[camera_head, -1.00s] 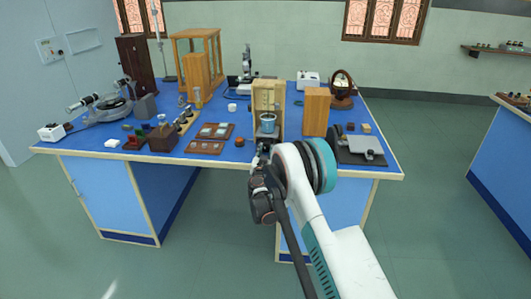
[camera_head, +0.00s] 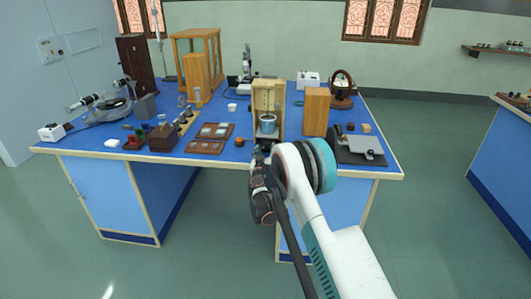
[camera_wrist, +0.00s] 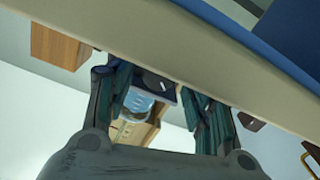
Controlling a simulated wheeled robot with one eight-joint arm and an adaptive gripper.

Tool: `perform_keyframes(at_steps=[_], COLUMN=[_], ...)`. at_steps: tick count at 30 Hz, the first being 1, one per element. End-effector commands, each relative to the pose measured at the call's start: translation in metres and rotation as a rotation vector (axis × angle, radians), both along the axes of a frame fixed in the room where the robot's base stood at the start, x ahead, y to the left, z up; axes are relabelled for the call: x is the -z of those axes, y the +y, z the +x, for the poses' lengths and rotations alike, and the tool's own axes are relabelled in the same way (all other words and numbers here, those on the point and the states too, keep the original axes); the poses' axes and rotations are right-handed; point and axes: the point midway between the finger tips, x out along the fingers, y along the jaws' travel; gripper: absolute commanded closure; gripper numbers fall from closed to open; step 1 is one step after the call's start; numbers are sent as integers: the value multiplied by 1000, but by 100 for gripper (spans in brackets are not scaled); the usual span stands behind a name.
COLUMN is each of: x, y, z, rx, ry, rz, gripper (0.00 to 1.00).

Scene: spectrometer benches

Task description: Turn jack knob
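A blue beaker (camera_head: 267,124) stands inside an open wooden case (camera_head: 280,95) near the table's front edge. A dark support (camera_head: 266,138) under it looks like the jack; its knob cannot be clearly made out. My gripper (camera_head: 262,152) is low at the front edge, just in front of the case, and partly hidden by my arm. In the wrist view, my gripper (camera_wrist: 158,84) has its two fingers spread apart. The beaker (camera_wrist: 138,104) and a dark block (camera_wrist: 160,86) show between and beyond them. I see no contact.
The blue table's pale front edge (camera_wrist: 180,55) crosses close to the fingers in the wrist view. A wooden box (camera_head: 316,112) stands right of the case. Small trays (camera_head: 206,147) lie left of it. The floor in front is clear.

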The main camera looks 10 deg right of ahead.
Motion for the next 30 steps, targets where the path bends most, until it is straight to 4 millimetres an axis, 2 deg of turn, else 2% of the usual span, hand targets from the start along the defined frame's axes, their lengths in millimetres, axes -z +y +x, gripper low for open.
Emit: perform_keyframes(at_steps=[7,11,24,30], x=[0,0,0,0], y=[0,4,30,36], z=[-1,-10,-88,-109], rx=[0,-1,-1,-1], ry=[0,0,0,0], rz=[0,1,0,0], gripper=[50,50,50,50])
